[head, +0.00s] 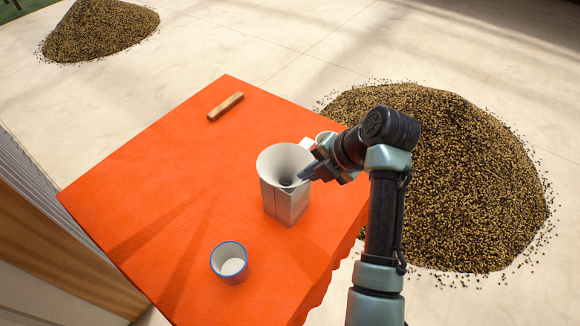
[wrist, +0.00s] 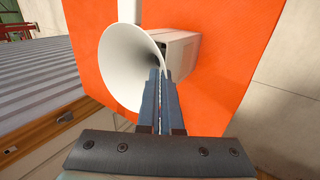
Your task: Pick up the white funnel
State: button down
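The white funnel (head: 270,164) has a wide round mouth and a flat tab on its rim. It sits over a pale square-sided container (head: 285,204) on the orange-covered table; its lower part is hidden, so I cannot tell how deep it goes in. My gripper (head: 307,174) is at the funnel's right rim. In the wrist view, the funnel (wrist: 122,70) is just beyond my gripper (wrist: 159,72). The fingers are nearly together across the rim and appear shut on its thin wall. The pale container (wrist: 182,46) shows behind.
A blue-rimmed white cup (head: 229,263) stands at the front of the orange table (head: 150,190). A wooden block (head: 225,106) lies near the back edge. A pale round rim (head: 325,137) shows partly behind my gripper. Bean heaps lie on the floor at right (head: 455,170) and back left (head: 98,28).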

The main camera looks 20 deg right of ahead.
notch_tip(320, 180, up, 10)
jog(key=b, duration=0.4)
dwell(0.3)
dwell(0.3)
